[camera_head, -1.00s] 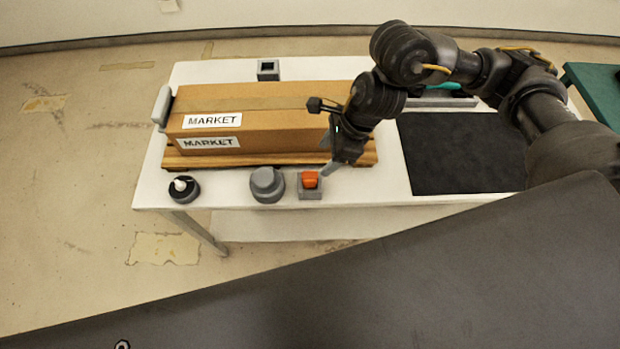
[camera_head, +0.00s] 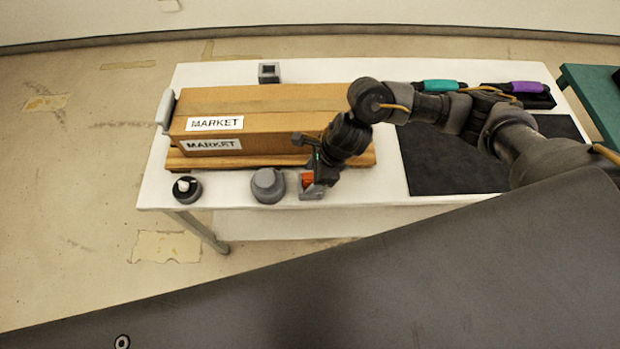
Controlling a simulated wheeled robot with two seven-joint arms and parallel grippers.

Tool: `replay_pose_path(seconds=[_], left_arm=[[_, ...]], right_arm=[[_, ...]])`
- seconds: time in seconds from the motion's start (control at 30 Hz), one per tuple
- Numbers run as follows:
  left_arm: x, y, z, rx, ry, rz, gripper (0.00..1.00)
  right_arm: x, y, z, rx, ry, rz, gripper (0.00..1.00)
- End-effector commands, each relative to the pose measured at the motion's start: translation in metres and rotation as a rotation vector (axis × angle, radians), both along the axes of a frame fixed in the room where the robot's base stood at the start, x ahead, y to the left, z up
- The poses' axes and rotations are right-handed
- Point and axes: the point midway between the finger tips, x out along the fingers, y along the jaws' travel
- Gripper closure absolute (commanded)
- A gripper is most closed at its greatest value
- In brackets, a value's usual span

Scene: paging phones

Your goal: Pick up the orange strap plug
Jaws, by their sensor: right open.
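The orange strap plug (camera_head: 308,179) sits in a small grey square holder (camera_head: 311,193) at the front edge of the white table. My right gripper (camera_head: 314,181) is open and low at the plug, partly covering it and its holder from the right. I cannot tell whether the fingers touch the plug or stand around it. My left gripper is not in view.
A brown box marked MARKET (camera_head: 255,118) lies on a wooden board (camera_head: 220,162) behind the plug. A grey round knob (camera_head: 268,184) stands close left, and a dark round pot (camera_head: 187,189) farther left. A dark mat (camera_head: 455,165) and teal (camera_head: 440,86) and purple (camera_head: 526,87) handled items lie right.

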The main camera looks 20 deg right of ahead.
Motion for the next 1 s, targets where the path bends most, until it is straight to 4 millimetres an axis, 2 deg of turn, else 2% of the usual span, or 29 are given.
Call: replay_pose_path(seconds=[0.13,0.17,0.5,0.53,0.83,1.0], left_arm=[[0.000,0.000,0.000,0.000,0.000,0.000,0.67],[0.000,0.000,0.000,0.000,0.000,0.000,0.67],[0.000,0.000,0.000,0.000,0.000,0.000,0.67],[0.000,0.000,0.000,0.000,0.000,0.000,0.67],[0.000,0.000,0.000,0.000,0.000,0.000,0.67],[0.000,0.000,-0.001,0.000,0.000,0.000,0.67]], right_arm=[[0.000,0.000,0.000,0.000,0.000,0.000,0.43],[0.000,0.000,0.000,0.000,0.000,0.000,0.45],[0.000,0.000,0.000,0.001,0.000,0.000,0.90],[0.000,0.000,0.001,0.001,-0.001,0.000,0.92],[0.001,0.000,0.004,0.002,-0.002,0.001,0.92],[0.001,0.001,0.018,0.003,-0.004,0.002,0.92]])
